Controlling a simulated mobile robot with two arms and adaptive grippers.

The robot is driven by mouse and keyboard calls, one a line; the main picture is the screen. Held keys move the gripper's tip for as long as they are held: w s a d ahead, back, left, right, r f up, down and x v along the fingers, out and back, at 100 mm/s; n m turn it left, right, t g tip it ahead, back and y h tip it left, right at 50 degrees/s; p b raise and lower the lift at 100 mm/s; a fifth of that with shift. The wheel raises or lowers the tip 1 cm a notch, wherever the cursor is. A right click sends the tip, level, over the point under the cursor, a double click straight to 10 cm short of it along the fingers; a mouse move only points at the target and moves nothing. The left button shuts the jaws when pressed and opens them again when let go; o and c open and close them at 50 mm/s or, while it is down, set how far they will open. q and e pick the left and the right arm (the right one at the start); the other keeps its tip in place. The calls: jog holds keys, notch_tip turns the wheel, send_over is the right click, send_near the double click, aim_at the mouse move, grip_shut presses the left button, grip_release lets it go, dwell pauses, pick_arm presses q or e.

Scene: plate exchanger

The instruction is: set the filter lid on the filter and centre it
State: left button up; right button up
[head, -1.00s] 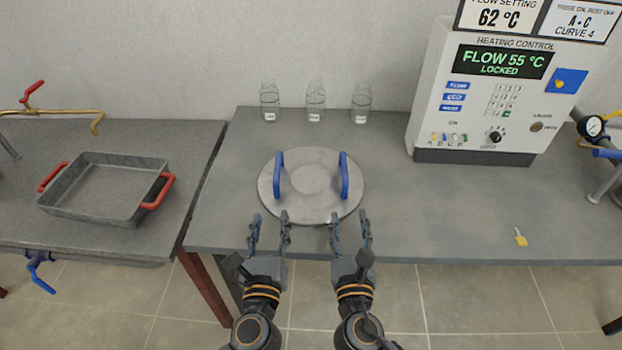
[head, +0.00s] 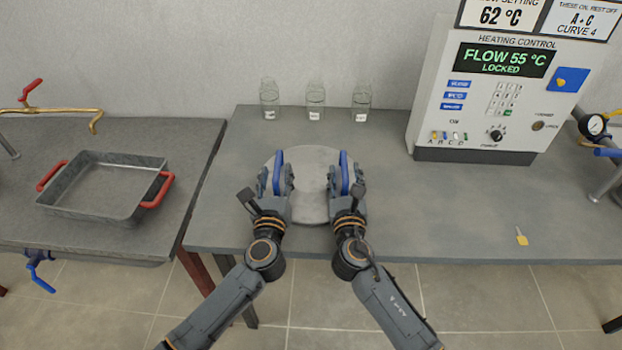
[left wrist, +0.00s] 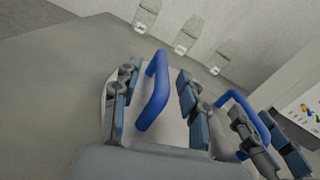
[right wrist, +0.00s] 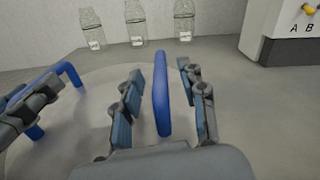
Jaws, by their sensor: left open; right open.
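The filter lid (head: 312,170) is a round grey disc with two upright blue handles, lying flat on the grey table. The left handle (left wrist: 155,92) stands between the spread fingers of my left gripper (head: 275,182). The right handle (right wrist: 161,95) stands between the spread fingers of my right gripper (head: 346,180). Both grippers are open, and gaps show between fingers and handles in the wrist views. My grippers cover parts of the lid's sides in the head view. I cannot make out the filter in these views.
Several glass jars, including one in the middle (head: 315,100), stand behind the lid. The heating control box (head: 480,100) is at the right rear. A yellow tag (head: 521,237) lies on the right. A grey tray with red handles (head: 95,212) sits on the left table.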

pick_arm(q)
jog(key=shift+w, duration=0.1)
grip_shut()
pick_arm(e)
grip_shut()
